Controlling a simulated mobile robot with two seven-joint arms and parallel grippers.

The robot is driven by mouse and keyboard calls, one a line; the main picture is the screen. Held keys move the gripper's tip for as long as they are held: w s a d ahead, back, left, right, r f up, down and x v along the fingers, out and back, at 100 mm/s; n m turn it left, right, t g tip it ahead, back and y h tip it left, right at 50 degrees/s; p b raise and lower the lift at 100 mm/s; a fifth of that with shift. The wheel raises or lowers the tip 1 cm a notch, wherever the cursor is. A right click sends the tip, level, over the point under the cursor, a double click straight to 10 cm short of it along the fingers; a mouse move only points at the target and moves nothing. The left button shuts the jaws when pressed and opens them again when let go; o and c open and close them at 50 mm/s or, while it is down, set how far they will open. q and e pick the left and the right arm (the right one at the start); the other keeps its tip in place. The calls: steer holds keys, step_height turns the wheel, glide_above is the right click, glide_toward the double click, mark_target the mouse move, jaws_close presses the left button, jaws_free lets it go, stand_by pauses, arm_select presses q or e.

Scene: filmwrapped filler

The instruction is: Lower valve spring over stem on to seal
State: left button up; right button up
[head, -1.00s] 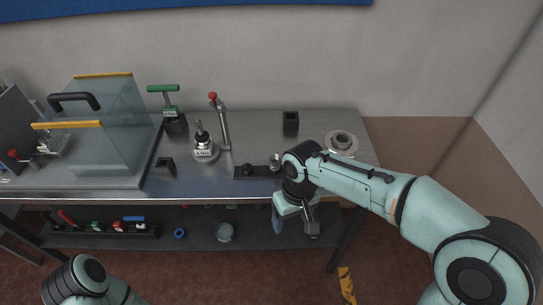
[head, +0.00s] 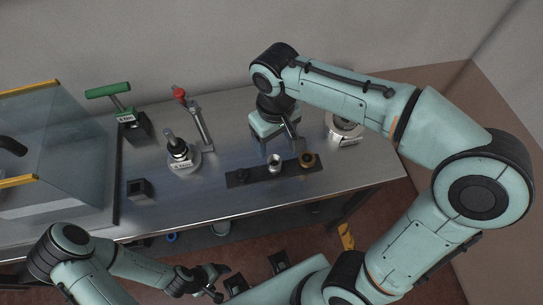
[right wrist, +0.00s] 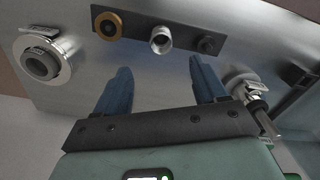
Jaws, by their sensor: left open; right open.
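A silver ribbed cylinder (head: 274,163), which looks like the valve spring, stands upright on a black strip (head: 255,176). It also shows in the right wrist view (right wrist: 162,41). A labelled round metal fixture (head: 187,160) stands left of it with a dark upright post; I cannot make out the stem and seal separately. My right gripper (head: 293,136) is over the bench behind the strip. In the right wrist view its blue fingers (right wrist: 160,75) are open and empty, with the cylinder beyond the gap, apart. My left gripper (head: 214,281) is open and empty in front of the bench.
A brass ring (head: 307,160) and a small dark piece (head: 242,175) flank the cylinder. A red-knobbed lever (head: 193,118) rises behind the fixture. A green-handled tool (head: 122,112), black block (head: 140,190) and glass guard (head: 55,150) stand left. A round metal piece (head: 345,127) lies at right.

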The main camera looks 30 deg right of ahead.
mark_target(274, 161)
step_height(274, 161, down, 11)
steer(key=shift+s+a+r+b, duration=0.1)
steer(key=shift+s+r+b, duration=0.1)
steer(key=shift+b, duration=0.35)
steer(key=shift+w, duration=0.1)
steer(key=c, duration=1.1)
